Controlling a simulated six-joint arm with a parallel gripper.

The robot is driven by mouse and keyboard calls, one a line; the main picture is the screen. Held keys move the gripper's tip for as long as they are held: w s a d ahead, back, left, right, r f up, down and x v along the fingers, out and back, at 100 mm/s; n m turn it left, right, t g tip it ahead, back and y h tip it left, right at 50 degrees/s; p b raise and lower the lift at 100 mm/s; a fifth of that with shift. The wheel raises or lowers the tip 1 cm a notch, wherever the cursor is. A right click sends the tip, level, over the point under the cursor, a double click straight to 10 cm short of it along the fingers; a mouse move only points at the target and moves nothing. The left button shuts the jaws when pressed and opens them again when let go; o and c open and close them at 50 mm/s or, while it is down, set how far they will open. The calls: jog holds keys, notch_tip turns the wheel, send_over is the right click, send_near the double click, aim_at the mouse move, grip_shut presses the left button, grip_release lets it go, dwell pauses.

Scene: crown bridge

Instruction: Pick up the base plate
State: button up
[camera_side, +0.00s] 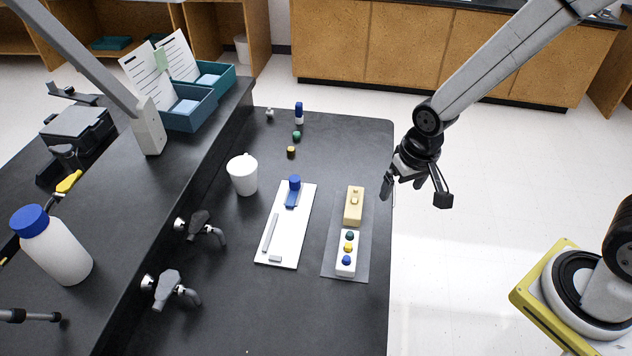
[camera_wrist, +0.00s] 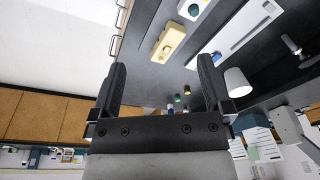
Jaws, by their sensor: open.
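My gripper (camera_side: 415,194) is open and empty, in the air to the right of the black bench. In the wrist view its two fingers (camera_wrist: 162,66) stand wide apart. A tan block (camera_side: 353,206) with a raised knob lies on a thin grey mat (camera_side: 331,262), left of and below my gripper in the side view. The block shows between and beyond the fingertips in the wrist view (camera_wrist: 168,43). A white block (camera_side: 345,265) with three coloured round pieces lies below it on the mat. A flat white plate (camera_side: 292,230) lies further left. I cannot tell which piece is the base plate.
The white plate carries a blue-topped piece (camera_side: 293,190) and a grey bar (camera_side: 270,233). A white cup (camera_side: 243,175) and taps (camera_side: 198,225) stand left. Small bottles and caps, including a blue-capped one (camera_side: 299,113), stand at the back.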

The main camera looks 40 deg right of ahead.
aim_at(348, 245)
jog(key=w+a+f+m, duration=0.1)
jog(key=a+f, duration=0.1)
jog(key=f, duration=0.2)
jog(key=w+a+f+m+g, duration=0.1)
jog(key=a+f, duration=0.2)
jog(key=w+a+f+m, duration=0.1)
jog(key=w+a+f, duration=0.1)
jog(key=a+f, duration=0.1)
jog(key=shift+w+a+f+m+g, duration=0.1)
jog(key=shift+f+m+g, duration=0.05)
jog(key=shift+f, duration=0.3)
jog(key=shift+a+f+m+g, duration=0.1)
jog(key=shift+f+m+g, duration=0.05)
jog(key=shift+f, duration=1.55)
jog(key=shift+f, duration=0.15)
jog(key=shift+w+f, duration=0.15)
jog(key=shift+f, duration=2.3)
grip_shut()
